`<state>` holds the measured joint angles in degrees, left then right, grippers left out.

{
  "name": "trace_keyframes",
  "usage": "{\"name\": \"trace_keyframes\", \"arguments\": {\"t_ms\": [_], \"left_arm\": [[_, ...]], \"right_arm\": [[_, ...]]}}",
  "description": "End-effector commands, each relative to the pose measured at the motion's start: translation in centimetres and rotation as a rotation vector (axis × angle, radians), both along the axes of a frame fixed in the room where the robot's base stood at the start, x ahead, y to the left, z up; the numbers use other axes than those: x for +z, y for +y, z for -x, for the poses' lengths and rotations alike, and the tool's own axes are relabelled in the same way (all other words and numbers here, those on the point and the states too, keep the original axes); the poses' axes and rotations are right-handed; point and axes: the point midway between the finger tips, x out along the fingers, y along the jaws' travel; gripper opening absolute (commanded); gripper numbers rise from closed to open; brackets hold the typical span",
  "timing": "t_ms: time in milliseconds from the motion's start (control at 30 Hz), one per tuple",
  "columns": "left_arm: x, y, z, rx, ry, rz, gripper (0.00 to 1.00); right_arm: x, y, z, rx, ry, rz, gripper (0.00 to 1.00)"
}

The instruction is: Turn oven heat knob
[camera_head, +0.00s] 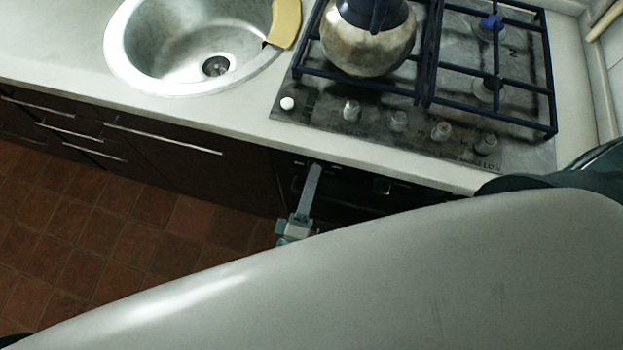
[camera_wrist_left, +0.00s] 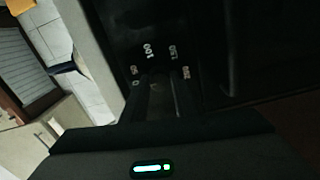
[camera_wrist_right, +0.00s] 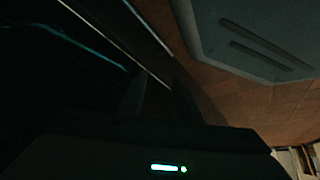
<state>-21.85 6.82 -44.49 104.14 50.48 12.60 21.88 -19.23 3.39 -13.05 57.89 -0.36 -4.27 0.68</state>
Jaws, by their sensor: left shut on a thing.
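The oven front (camera_head: 350,192) is a dark panel below the counter edge in the head view. My left gripper (camera_head: 315,170) reaches up to this panel and is shut on the heat knob. In the left wrist view the dark knob (camera_wrist_left: 160,97) sits between the fingertips, with white heat numbers in an arc around it. The fingers hide part of the knob, and its exact angle is hard to read. My right gripper shows only in its own wrist view (camera_wrist_right: 160,85), where its fingers stand apart with nothing visible between them.
A hob (camera_head: 330,107) with a metal kettle (camera_head: 367,45) lies above the oven. A round sink (camera_head: 190,75) with a yellow piece (camera_head: 285,22) at its rim is to the left. Dark drawers (camera_head: 160,150) run below the counter. The tiled floor (camera_head: 110,230) is clear.

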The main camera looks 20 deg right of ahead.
Motion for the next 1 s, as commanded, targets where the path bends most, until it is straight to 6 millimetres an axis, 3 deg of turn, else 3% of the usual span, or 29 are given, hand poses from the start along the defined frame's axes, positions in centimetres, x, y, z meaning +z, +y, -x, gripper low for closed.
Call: {"name": "trace_keyframes", "arguments": {"t_ms": [467,500,567,1000], "left_arm": [[-0.07,0.04,0.01,0.0,0.012,0.016,0.04],[-0.07,0.04,0.0,0.0,0.012,0.016,0.34],[-0.07,0.04,0.0,0.0,0.012,0.016,0.45],[-0.13,0.27,0.39,0.0,0.012,0.014,0.45]], "right_arm": [[0.11,0.06,-0.13,0.0,-0.005,-0.001,0.31],[0.1,0.06,-0.12,0.0,-0.005,-0.001,0.31],[0.1,0.05,-0.1,0.0,-0.004,-0.001,0.31],[-0.04,-0.21,-0.06,0.0,-0.005,0.002,0.31]]}}
